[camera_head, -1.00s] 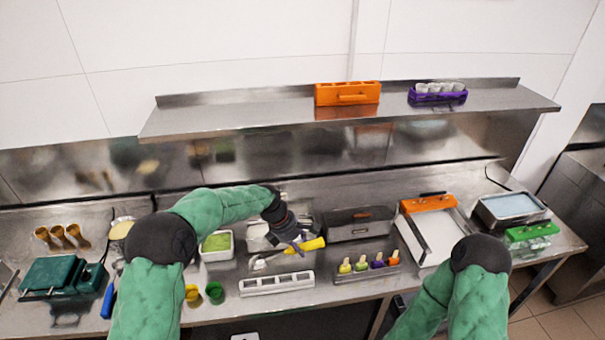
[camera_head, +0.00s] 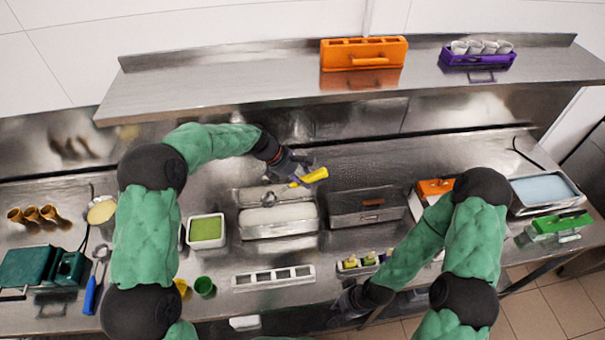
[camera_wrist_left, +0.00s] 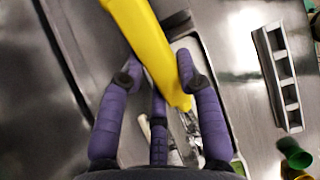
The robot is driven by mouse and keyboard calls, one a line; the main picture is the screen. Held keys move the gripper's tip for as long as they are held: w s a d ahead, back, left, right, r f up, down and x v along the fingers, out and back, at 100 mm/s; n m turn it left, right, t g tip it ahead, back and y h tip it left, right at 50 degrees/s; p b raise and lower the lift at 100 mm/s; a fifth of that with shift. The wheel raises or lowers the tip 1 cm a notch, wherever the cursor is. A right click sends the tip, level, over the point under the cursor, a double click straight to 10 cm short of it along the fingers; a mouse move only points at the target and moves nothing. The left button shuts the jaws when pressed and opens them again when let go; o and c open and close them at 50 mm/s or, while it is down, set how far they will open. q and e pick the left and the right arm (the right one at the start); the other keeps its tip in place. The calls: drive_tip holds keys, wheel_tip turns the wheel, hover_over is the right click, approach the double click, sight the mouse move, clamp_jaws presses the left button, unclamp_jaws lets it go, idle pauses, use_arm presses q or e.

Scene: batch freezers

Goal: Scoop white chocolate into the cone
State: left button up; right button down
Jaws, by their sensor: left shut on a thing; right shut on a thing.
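My left gripper (camera_head: 290,168) is shut on the yellow handle of a metal scoop (camera_head: 312,176). It is at the back of a metal pan (camera_head: 240,230) with white contents (camera_head: 280,216), which look like the white chocolate. The scoop's head is low over the pan; I cannot tell whether it touches the contents. The yellow handle also crosses the left wrist view (camera_wrist_left: 150,45).
A green-filled container (camera_head: 206,230) stands left of the pan and a grey metal box (camera_head: 365,208) right of it. A white slotted holder (camera_head: 273,279) lies in front, with a green cup (camera_head: 204,286) beside it. A shelf (camera_head: 230,75) overhangs the back.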

sight(286, 189)
use_arm(q)
drive_tip(key=shift+d+f+b, duration=0.15)
drive_tip(key=shift+f+b, duration=0.25)
drive_tip(key=shift+f, duration=0.15)
drive_tip(key=shift+w+d+f+b, duration=0.1)
drive_tip(key=shift+f+b, duration=0.35)
drive_tip(key=shift+f, duration=0.1)
drive_tip(key=shift+a+f+b, duration=0.8)
drive_tip(key=shift+f+b, duration=2)
drive_tip(key=shift+f, duration=0.1)
drive_tip(key=shift+s+a+b, duration=0.95)
drive_tip(key=shift+a+b, duration=0.4)
drive_tip(key=shift+a, duration=2.3)
drive_tip(key=shift+y, duration=0.5)
drive_tip(key=shift+w+d+r+p, duration=0.15)
drive_tip(key=shift+d+r+p, duration=0.65)
drive_tip(key=shift+p, duration=0.95)
drive_tip(key=shift+w+d+r+p, duration=0.15)
drive_tip(key=shift+d+r+p, duration=0.6)
drive_tip(key=shift+p, duration=1)
drive_tip(key=shift+r, duration=0.2)
drive_tip(key=shift+w+d+f+g+y+p, duration=0.15)
drive_tip(key=shift+d+y+p, duration=0.55)
drive_tip(key=shift+p, duration=0.45)
drive_tip(key=shift+w+d+f+g+y+p, duration=0.15)
drive_tip(key=shift+d+y+p, duration=0.45)
drive_tip(key=shift+p, duration=0.5)
drive_tip(key=shift+w+d+f+g+y+p, duration=0.15)
drive_tip(key=shift+d+y+p, duration=0.55)
drive_tip(key=shift+p, duration=0.45)
